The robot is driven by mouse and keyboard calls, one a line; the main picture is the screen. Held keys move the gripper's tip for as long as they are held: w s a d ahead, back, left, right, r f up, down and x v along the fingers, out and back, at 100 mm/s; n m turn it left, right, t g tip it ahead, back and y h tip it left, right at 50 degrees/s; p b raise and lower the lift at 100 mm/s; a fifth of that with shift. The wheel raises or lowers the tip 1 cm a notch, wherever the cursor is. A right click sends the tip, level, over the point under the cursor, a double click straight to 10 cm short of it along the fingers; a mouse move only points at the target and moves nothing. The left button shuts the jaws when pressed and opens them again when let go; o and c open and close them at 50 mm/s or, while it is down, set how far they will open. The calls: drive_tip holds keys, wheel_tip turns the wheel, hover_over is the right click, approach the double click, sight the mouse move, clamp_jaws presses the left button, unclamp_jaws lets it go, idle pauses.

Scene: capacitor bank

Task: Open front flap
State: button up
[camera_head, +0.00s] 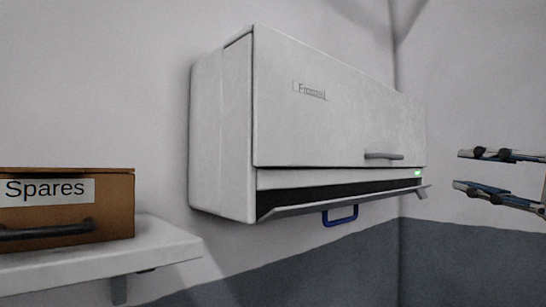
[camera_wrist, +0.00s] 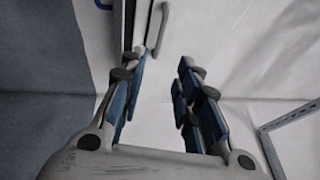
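A white wall unit (camera_head: 222,130) hangs on the wall in the head view. Its large front flap (camera_head: 330,105) lies flat against the body and looks closed. A grey bar handle (camera_head: 384,156) sits near the flap's lower right edge; it also shows in the wrist view (camera_wrist: 158,26), beyond my fingertips. My gripper (camera_head: 460,169) is at the right, apart from the unit. In the wrist view my gripper (camera_wrist: 163,60) has its two blue-padded fingers spread with nothing between them.
Below the flap are a dark slot with a tilted lower louver (camera_head: 345,203), a small green light (camera_head: 418,173) and a blue handle (camera_head: 341,215). At the left, a brown "Spares" box (camera_head: 112,220) stands on a white shelf (camera_head: 165,245). Space between my gripper and the unit looks clear.

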sight(393, 157)
drive_tip(key=p+x, duration=0.3)
drive_tip(key=x, duration=1.4)
drive_tip(key=shift+w, duration=0.35)
drive_tip(key=shift+c, duration=0.5)
clamp_jaws()
